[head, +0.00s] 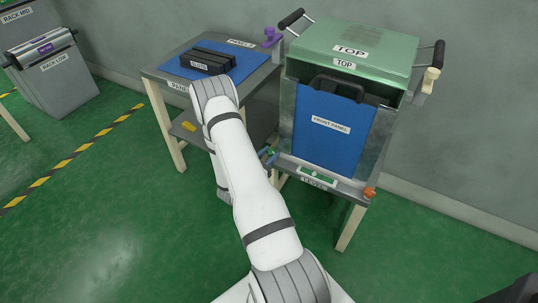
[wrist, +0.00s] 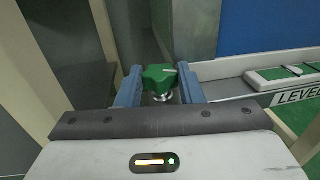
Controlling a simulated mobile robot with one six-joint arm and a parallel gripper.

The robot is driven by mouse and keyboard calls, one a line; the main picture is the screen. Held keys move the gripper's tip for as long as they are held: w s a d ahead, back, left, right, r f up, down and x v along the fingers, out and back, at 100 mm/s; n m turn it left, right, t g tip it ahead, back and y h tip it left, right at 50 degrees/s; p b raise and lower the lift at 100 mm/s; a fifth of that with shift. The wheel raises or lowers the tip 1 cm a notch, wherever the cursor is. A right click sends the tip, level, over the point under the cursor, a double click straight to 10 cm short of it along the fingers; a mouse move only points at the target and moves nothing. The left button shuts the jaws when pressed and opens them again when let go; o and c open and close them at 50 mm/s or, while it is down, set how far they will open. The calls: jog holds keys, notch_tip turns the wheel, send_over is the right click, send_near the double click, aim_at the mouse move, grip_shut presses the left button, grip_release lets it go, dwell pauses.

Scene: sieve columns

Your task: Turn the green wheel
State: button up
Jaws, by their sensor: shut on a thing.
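The green wheel (wrist: 160,76) is a small lobed knob with a pale mark on top, on a metal stem, in the middle of the wrist view. My gripper (wrist: 160,71) has one blue finger on each side of the wheel and is shut on it. In the head view the wheel (head: 271,153) is a small green spot at the left front corner of the stand with the blue front panel. My arm hides most of the gripper there.
The blue front panel (head: 333,124) stands upright under the green top cover (head: 352,52). An orange knob (head: 370,192) sits at the stand's right front corner, beyond the level strip (head: 318,176). Open floor lies at left.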

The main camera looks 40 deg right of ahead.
jog(key=shift+w+g, duration=0.1)
jog(key=shift+g, duration=0.2)
jog(key=m+g, duration=0.1)
jog(key=g, duration=0.1)
jog(key=m+g+b, duration=0.1)
jog(key=m+g, duration=0.2)
jog(key=shift+w+f+g+h+b, duration=0.1)
jog(key=shift+w+g+h+b, duration=0.2)
jog(key=shift+w+b, duration=0.05)
jog(key=shift+w+m+g+y+b, duration=0.15)
jog(key=shift+m+g+y+b, duration=0.25)
jog(key=shift+m+g, duration=0.7)
jog(key=shift+w+m+g+y+b, duration=0.1)
jog(key=shift+m+g+y+b, duration=0.45)
jog(key=shift+g, duration=0.95)
jog(key=shift+d+m+g, duration=0.1)
jog(key=shift+m+g, duration=0.15)
jog(key=shift+g, duration=0.05)
jog(key=o, duration=1)
jog(key=p+v, duration=0.2)
jog(key=v, duration=0.6)
jog(key=shift+s+h, duration=0.1)
jog(key=shift+h, duration=0.15)
